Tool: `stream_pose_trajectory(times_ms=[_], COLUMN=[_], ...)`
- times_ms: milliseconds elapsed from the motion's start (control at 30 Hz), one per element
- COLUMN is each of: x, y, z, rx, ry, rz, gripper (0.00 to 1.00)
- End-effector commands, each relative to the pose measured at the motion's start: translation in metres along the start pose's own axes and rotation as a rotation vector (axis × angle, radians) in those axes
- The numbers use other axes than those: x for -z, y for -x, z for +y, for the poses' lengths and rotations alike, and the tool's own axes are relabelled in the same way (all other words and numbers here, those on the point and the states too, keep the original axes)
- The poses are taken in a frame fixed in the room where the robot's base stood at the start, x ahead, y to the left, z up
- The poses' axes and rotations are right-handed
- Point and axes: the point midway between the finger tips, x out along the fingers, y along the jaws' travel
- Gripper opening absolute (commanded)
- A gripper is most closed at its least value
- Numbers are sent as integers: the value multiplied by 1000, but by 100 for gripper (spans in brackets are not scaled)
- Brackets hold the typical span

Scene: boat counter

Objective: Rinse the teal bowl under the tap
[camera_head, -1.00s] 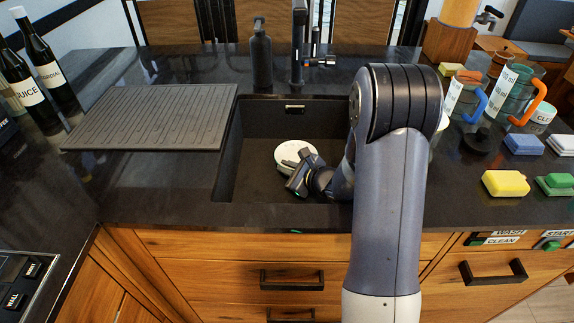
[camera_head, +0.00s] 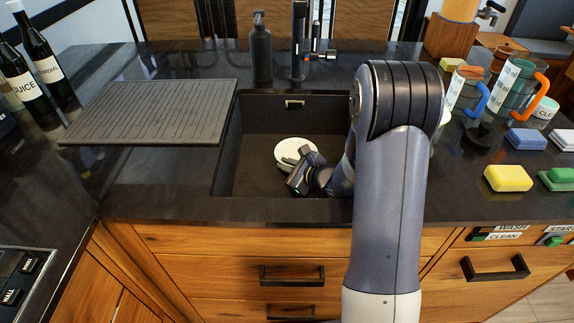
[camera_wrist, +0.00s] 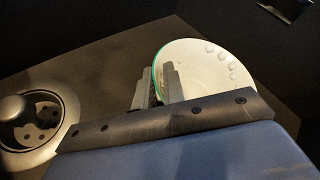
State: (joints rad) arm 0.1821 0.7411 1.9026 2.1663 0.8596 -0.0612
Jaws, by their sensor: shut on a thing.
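The bowl (camera_head: 296,151) is low in the dark sink, towards the front. It looks pale inside; the wrist view shows a white inside with a thin teal rim and several round droplet-like spots (camera_wrist: 222,66). My gripper (camera_head: 301,166) reaches into the sink from the right and is shut on the bowl's near rim. In the wrist view the fingers (camera_wrist: 158,84) sit at the rim's left edge. The black tap (camera_head: 300,45) stands behind the sink, its spout well behind the bowl. No water stream shows. The bowl's underside is hidden.
The sink wall (camera_head: 228,150) surrounds the bowl, and a drain (camera_wrist: 32,122) shows in its floor. A ribbed drying mat (camera_head: 150,111) lies left, with bottles (camera_head: 50,70) beyond. A dark dispenser (camera_head: 261,55) stands beside the tap. Sponges (camera_head: 508,178) and jugs crowd the right.

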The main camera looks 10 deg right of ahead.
Motion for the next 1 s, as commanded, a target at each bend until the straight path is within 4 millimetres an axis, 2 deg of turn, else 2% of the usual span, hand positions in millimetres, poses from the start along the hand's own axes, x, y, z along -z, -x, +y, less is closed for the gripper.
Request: stream_pose_trajectory(times_ms=[200,233,500,767,1000], x=[3,2,2,2,-19], y=[-2,-1,-1,-1,9], z=[2,1,1,1,-11], rx=[1,1,0,-1,2], ry=[1,1,1,0,4], rz=[-1,-1,0,1,-2], gripper=[0,12,35,36,36])
